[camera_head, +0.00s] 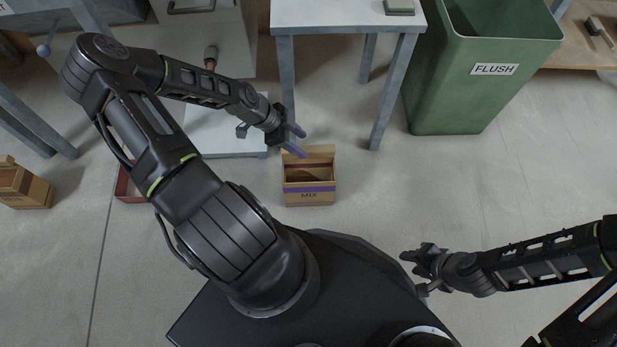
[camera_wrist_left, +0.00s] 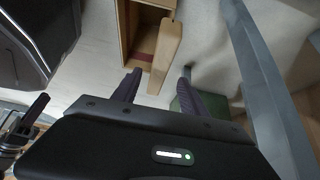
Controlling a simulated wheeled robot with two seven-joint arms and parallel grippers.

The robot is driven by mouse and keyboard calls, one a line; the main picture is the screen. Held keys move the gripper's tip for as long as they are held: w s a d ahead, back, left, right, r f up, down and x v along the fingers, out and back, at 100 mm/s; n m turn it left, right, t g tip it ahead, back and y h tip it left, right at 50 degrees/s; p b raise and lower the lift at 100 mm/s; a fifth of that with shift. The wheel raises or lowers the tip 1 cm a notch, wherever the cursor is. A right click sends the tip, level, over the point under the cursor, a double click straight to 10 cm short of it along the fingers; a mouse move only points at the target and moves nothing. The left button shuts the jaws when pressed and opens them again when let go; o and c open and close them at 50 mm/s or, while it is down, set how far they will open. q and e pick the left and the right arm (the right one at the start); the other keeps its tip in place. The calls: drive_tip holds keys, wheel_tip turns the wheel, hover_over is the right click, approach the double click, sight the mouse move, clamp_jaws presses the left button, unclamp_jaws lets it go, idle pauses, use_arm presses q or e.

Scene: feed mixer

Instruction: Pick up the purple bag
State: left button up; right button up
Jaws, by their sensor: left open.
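The only purple-marked thing is a tan, open-topped, box-like bag (camera_head: 309,198) with a purple band and the word MIX, upright on the floor at the middle of the head view. My left gripper (camera_head: 297,141) is open and empty, just above the bag's far edge. In the left wrist view the fingers (camera_wrist_left: 158,82) are apart, and a tan open box (camera_wrist_left: 168,50), seemingly the same bag, is just beyond them. Contact between them is not visible. My right gripper (camera_head: 408,257) is well to the right of the bag; whether its jaws are open is unclear.
A grey table (camera_head: 345,15) stands behind the bag, its legs close to my left gripper. A green FLUSH bin (camera_head: 450,90) is to the right. A low white platform (camera_head: 215,135) lies behind my left arm. Another tan box (camera_head: 30,190) sits far left. The floor at right is clear.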

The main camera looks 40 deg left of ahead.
sight(306, 149)
use_arm(q)
drive_tip(key=b+x, duration=0.2)
drive_tip(key=x, duration=0.3)
drive_tip(key=shift+s+d+f+b, duration=0.15)
drive_tip(key=shift+f+b, duration=0.1)
drive_tip(key=shift+b, duration=0.15)
idle(0.4)
clamp_jaws()
idle(0.4)
idle(0.3)
